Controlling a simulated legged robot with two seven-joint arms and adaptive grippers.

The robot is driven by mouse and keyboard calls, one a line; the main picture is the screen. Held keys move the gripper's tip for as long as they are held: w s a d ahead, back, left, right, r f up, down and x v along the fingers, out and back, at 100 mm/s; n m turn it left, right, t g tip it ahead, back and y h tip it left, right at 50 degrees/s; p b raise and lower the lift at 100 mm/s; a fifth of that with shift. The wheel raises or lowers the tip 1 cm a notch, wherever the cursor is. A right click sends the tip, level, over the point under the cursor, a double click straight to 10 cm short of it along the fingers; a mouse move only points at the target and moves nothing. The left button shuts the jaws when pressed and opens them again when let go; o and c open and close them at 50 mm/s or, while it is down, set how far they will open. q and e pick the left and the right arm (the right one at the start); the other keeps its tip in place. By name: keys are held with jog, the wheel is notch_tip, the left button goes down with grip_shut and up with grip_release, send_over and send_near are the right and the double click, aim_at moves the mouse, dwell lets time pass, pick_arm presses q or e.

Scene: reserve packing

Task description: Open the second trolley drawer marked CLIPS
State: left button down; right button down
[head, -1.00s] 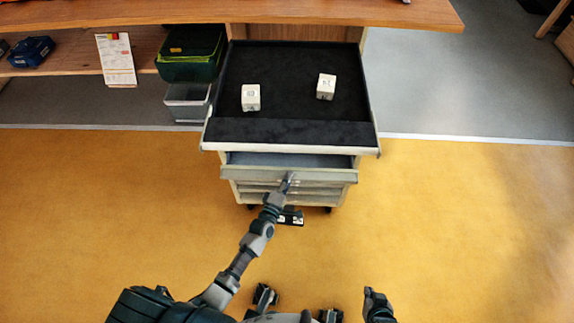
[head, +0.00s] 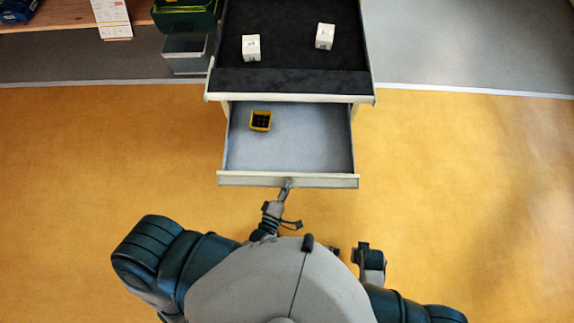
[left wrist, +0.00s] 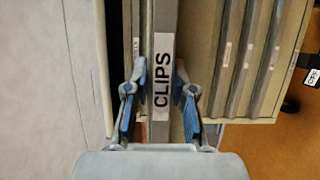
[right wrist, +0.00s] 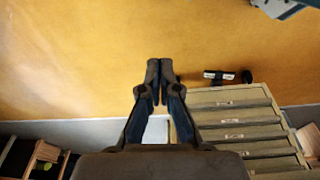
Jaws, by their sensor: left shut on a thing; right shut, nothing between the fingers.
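The drawer marked CLIPS (head: 320,181) stands well out from the trolley in the head view. Its grey floor is bare except for a small yellow box with a dark inside (head: 260,121) at the back left. My left gripper (head: 286,187) is at the middle of the drawer's front edge. In the left wrist view its fingers (left wrist: 160,92) sit on both sides of the drawer front, around the CLIPS label (left wrist: 162,75), and are shut on it. My right gripper (right wrist: 159,68) is shut and empty, away from the drawers.
The trolley's black top (head: 290,79) carries two white cubes (head: 251,47) (head: 325,36). Other labelled drawers (right wrist: 232,122) are closed below. A shelf with bins (head: 184,53) stands at left. The orange floor on the right is clear.

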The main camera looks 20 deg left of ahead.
pick_arm(q)
jog(key=shift+s+d+f, duration=0.15)
jog(key=shift+s+d, duration=0.05)
jog(key=shift+s, duration=0.45)
jog(key=shift+s+d+f, duration=0.1)
jog(key=shift+s+d, duration=0.05)
jog(key=shift+s, duration=0.5)
jog(key=shift+s+d+f, duration=0.15)
jog(key=shift+s+d, duration=0.05)
jog(key=shift+s, duration=0.45)
jog(key=c, duration=1.2)
grip_release()
jog(key=shift+o, duration=0.8)
jog(key=shift+w+r, duration=0.1)
jog(key=shift+w, duration=0.1)
jog(key=s, duration=0.7)
jog(key=shift+s+a, duration=0.25)
jog(key=shift+a, duration=0.2)
